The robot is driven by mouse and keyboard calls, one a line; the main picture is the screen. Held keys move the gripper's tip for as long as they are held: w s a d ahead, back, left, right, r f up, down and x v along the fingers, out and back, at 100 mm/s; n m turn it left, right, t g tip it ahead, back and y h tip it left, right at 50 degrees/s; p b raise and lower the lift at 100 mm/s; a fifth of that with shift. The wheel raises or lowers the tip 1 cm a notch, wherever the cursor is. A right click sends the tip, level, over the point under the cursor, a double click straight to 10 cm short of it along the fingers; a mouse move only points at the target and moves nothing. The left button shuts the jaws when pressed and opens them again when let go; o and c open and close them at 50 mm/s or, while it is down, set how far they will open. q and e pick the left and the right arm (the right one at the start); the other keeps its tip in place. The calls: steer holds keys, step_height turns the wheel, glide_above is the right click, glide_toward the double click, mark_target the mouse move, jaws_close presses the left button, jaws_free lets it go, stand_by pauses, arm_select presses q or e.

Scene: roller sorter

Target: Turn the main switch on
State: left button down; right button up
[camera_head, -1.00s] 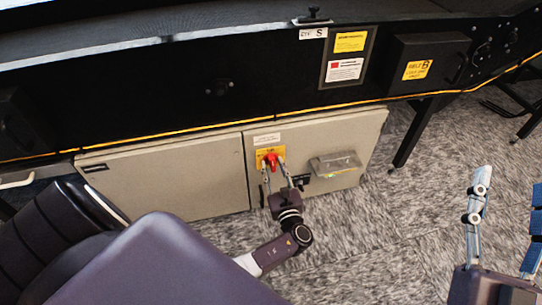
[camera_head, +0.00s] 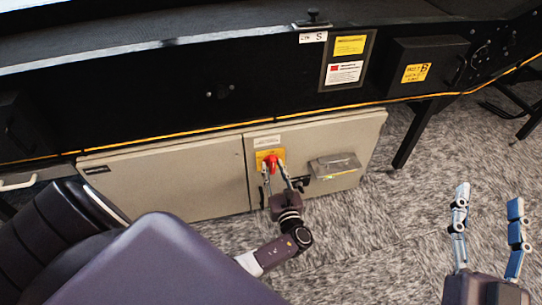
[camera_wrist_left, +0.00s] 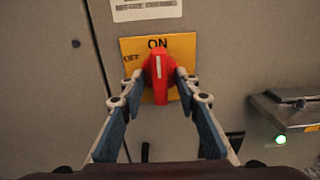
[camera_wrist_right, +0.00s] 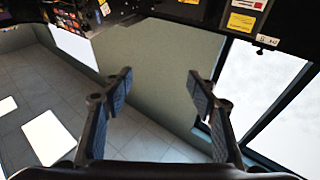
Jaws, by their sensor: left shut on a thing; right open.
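The main switch is a red rotary knob (camera_head: 271,161) on a yellow plate on the front of a beige cabinet. In the left wrist view the knob (camera_wrist_left: 160,80) stands upright. Its white mark points up at the word ON; OFF is printed to the left. My left gripper (camera_head: 275,169) is shut on the knob, with one finger on each side of it, as the left wrist view also shows (camera_wrist_left: 161,88). My right gripper (camera_head: 489,204) is open and empty, over the carpet at the right, well away from the cabinet.
A small box (camera_head: 335,165) sticks out of the cabinet right of the switch; a green light (camera_wrist_left: 280,139) on it is lit. The black machine body (camera_head: 180,105) overhangs the cabinet. A black support leg (camera_head: 420,132) stands to the right. Carpet is free at the lower right.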

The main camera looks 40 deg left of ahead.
arm_select(q)
steer(key=shift+w+a+r+m, duration=0.5)
steer(key=shift+a, duration=0.1)
arm_select(e)
steer(key=shift+w+d+f+g, duration=0.15)
steer(key=shift+f+g, duration=0.3)
steer(key=shift+f, duration=0.35)
steer(key=shift+w+f+g, duration=0.15)
steer(key=shift+f+g, duration=0.3)
steer(key=shift+f, duration=0.35)
arm_select(q)
steer(key=c, duration=2)
jaws_free()
steer(key=shift+o, duration=0.6)
steer(key=shift+w+a+f+p, duration=0.1)
steer(key=shift+f+p, duration=0.1)
steer(key=shift+p, duration=0.1)
arm_select(e)
steer(key=shift+w+f, duration=0.1)
steer(key=shift+w, duration=0.15)
arm_select(q)
steer(key=shift+r, duration=0.1)
